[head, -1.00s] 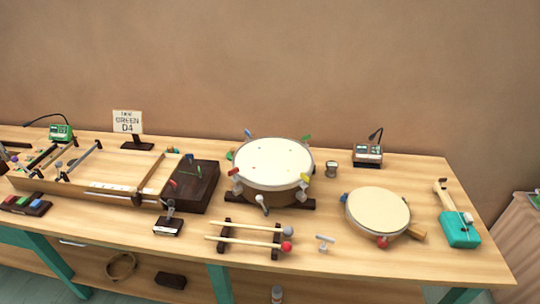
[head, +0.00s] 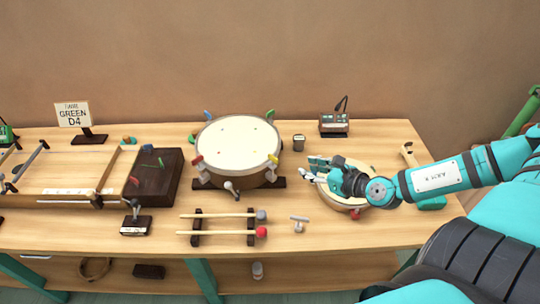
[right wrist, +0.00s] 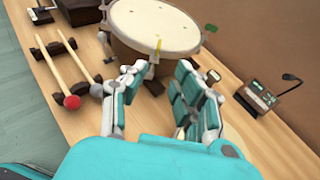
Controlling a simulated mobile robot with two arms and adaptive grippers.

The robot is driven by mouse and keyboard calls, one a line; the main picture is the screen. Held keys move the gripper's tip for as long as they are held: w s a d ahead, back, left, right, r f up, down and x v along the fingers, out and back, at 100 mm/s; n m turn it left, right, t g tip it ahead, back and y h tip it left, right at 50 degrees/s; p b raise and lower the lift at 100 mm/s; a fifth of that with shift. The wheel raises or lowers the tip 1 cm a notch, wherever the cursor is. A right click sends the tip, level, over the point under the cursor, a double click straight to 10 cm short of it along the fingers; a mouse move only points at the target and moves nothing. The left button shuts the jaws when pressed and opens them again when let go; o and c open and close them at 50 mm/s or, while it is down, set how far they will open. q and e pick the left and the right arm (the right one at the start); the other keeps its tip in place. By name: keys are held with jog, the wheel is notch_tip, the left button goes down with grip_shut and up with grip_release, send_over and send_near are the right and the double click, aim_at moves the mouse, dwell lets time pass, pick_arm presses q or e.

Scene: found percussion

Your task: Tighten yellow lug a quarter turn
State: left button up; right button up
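The yellow lug (head: 273,159) is on the right front rim of the cream-headed drum (head: 238,138). It also shows in the right wrist view (right wrist: 158,44), just beyond the fingertips. My right gripper (head: 312,170) is to the right of the lug, over the left part of a frame drum. In the right wrist view its fingers (right wrist: 160,75) are spread, with nothing between them, and point at the big drum. A small grey T-shaped key (head: 299,219) stands on the table in front of the gripper. My left gripper is not in view.
My right arm partly hides the frame drum (head: 348,203). Two mallets (head: 220,234) lie on a dark rack in front of the big drum. A metal cup (head: 299,142) and a small meter (head: 334,123) stand behind. A dark box (head: 154,176) is to the left.

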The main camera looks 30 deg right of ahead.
send_near(273, 156)
jog(key=p+x, duration=0.2)
jog(key=x, duration=0.7)
jog(key=shift+w, duration=0.1)
jog(key=shift+w+f+p, duration=0.25)
jog(key=shift+w+p, duration=0.05)
jog(key=shift+w, duration=0.1)
grip_shut()
